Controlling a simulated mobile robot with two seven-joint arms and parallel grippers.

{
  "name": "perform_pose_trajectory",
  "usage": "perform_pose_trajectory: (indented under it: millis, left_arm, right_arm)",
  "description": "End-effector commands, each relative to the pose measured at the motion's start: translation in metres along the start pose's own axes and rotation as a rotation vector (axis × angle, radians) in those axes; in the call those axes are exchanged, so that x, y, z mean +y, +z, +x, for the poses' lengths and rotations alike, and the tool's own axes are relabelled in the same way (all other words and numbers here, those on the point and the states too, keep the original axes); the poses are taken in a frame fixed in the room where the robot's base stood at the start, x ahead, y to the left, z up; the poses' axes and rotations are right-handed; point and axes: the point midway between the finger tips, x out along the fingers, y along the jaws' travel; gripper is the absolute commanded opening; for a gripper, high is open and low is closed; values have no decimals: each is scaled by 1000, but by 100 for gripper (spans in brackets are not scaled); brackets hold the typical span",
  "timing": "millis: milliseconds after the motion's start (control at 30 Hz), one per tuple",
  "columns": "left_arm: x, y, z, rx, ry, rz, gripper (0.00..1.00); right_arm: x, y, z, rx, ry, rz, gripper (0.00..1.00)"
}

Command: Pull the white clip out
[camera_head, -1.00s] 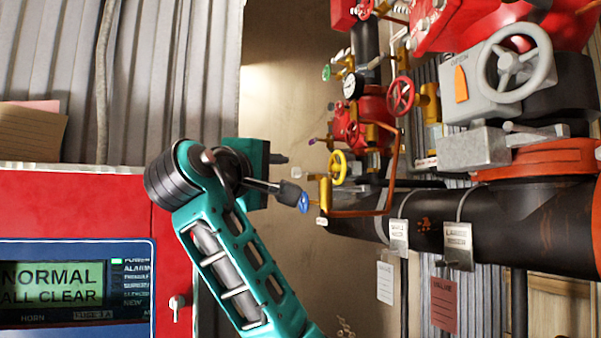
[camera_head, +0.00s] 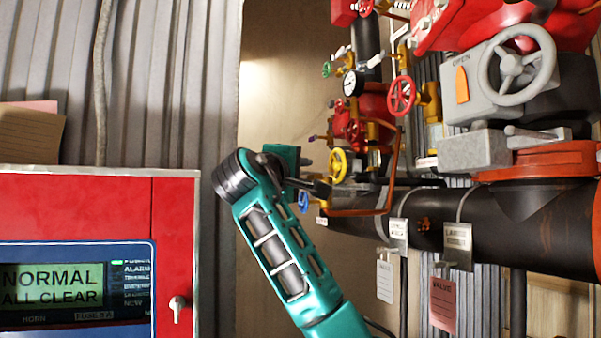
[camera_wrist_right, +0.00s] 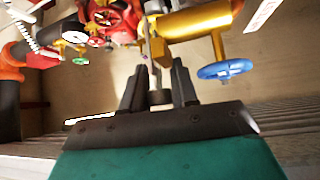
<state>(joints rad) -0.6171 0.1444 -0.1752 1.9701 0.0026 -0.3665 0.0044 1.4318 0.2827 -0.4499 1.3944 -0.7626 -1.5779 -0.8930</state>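The right gripper (camera_head: 315,176) is at the yellow hand wheel (camera_head: 338,165) and blue hand wheel (camera_head: 304,200) in the head view. In the right wrist view the right gripper (camera_wrist_right: 160,67) has its two dark fingers apart. A small pale grey piece (camera_wrist_right: 160,97), possibly the white clip, shows between them, in line with a thin grey bar (camera_wrist_right: 156,45) on the brass fitting (camera_wrist_right: 197,24). I cannot tell whether the fingers touch it. In the head view the clip is not clearly visible behind the gripper. My left gripper is not in view.
A red alarm panel (camera_head: 172,240) stands at left. Red, brass and black pipework crowds the right, with a red hand wheel (camera_head: 402,97), a gauge (camera_head: 352,83) and a copper pipe (camera_head: 392,180) near the gripper. The blue wheel (camera_wrist_right: 226,70) is close in the wrist view.

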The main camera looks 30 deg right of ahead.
Motion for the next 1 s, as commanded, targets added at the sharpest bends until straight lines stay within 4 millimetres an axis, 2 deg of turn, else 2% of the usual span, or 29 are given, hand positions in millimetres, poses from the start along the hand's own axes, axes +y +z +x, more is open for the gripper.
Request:
perform_pose_trajectory:
  millis: [33, 300, 667, 900, 1000]
  left_arm:
    - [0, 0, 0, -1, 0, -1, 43]
    - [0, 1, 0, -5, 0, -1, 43]
    - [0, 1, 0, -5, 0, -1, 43]
    - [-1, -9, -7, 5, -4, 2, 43]
    - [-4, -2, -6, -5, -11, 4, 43]
  right_arm:
    - [0, 0, 0, 0, 0, 0, 23]
    - [0, 0, -1, 1, 0, 0, 0]
    - [0, -1, -1, 1, -1, 0, 0]
    - [2, -21, -20, 6, -1, -1, 0]
    - [0, -23, -24, 4, 0, -1, 0]
